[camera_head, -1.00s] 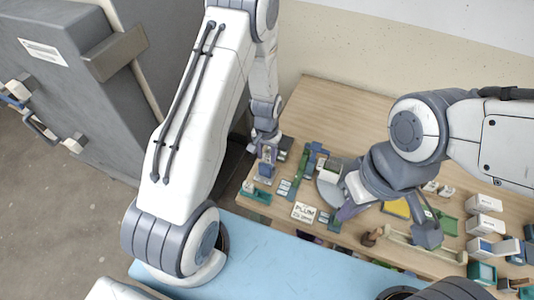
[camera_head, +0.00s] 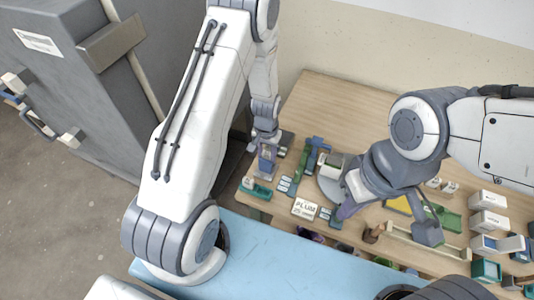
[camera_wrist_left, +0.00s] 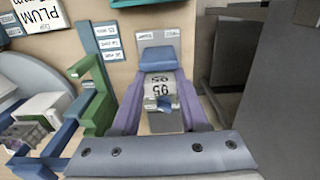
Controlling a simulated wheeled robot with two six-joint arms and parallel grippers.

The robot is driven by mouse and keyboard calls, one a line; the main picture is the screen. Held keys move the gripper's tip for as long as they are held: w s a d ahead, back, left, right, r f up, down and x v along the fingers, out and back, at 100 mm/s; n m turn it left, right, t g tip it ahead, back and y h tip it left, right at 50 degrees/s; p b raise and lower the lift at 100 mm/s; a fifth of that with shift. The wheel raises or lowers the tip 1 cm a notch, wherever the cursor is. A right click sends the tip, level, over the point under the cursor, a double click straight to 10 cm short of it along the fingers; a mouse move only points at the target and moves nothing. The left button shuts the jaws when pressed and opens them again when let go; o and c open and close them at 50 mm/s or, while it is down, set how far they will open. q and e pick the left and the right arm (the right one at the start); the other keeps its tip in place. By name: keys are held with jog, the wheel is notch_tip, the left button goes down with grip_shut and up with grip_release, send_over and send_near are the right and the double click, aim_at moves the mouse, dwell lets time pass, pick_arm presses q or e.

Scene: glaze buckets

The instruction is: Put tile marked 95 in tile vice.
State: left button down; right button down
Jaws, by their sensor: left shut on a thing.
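The pale tile marked 95 (camera_wrist_left: 159,83) is between the two lavender fingers of my left gripper (camera_wrist_left: 160,98) in the left wrist view. The gripper is shut on it. In the head view my left gripper (camera_head: 266,160) is low over the left part of the table. A blue block (camera_wrist_left: 159,56) stands right beyond the tile and a grey block on the near side; they look like parts of the tile vice. I cannot tell whether the tile is seated between them.
A green rack (camera_wrist_left: 97,105) stands close beside the left gripper. A teal holder (camera_head: 257,191) is near the front edge. White boxes (camera_head: 488,222) stand at right. The table's back is clear.

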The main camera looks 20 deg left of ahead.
pick_arm(q)
jog(key=shift+s+f, duration=0.25)
jog(key=shift+s, duration=0.3)
jog(key=shift+c, duration=1.7)
grip_release()
jog(key=shift+w+r, duration=0.1)
jog(key=shift+w, duration=0.1)
jog(key=shift+r, duration=0.15)
notch_tip(320, 180, up, 7)
jog(key=p, duration=0.5)
jog(key=shift+w, duration=0.1)
